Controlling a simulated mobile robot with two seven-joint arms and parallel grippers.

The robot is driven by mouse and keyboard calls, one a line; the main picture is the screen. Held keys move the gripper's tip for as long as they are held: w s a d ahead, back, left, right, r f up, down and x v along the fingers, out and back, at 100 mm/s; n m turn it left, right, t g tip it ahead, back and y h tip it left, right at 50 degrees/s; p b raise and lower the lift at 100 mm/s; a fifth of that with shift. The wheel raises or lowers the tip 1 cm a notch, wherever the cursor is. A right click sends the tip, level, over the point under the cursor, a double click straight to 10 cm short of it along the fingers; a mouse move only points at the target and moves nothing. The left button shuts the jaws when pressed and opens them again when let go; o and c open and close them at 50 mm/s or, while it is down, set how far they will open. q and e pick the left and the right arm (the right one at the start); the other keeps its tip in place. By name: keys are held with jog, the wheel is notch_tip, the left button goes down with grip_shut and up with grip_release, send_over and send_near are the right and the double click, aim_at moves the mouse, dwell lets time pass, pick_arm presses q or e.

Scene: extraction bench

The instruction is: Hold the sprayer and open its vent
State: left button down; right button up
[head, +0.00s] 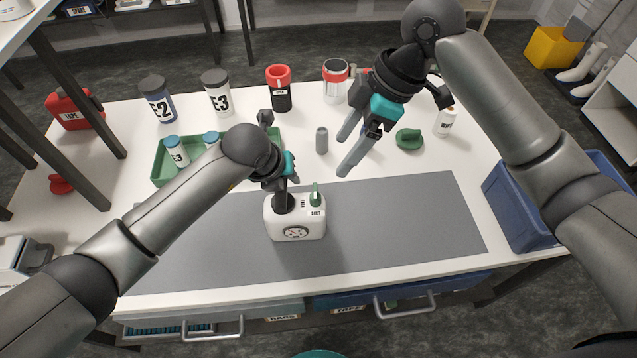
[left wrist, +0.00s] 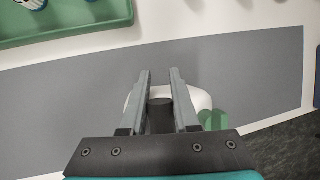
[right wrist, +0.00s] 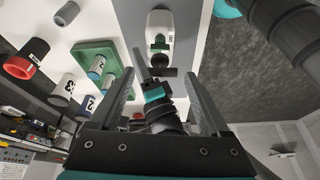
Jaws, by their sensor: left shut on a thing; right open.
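The sprayer (head: 297,226) is a white, box-like body with a round gauge on its front, standing upright on the grey mat. My left gripper (head: 283,190) is over it, shut on its dark round handle (left wrist: 160,114), which shows between the fingers in the left wrist view. The green vent lever (head: 316,197) stands on top at the right, beside the handle; it also shows in the left wrist view (left wrist: 214,120). My right gripper (head: 346,158) is open and empty, above and behind the sprayer to the right. The sprayer (right wrist: 159,22) also shows beyond its fingers.
The grey mat (head: 410,220) is clear right of the sprayer. Behind it stand a small grey cylinder (head: 322,140) and a green object (head: 408,139). A green tray (head: 163,168) with jars is at the left. A blue bin (head: 520,210) is at the right edge.

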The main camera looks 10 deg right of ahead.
aim_at(315, 191)
jog(key=shift+n, duration=0.4)
jog(key=x, duration=1.2)
grip_shut()
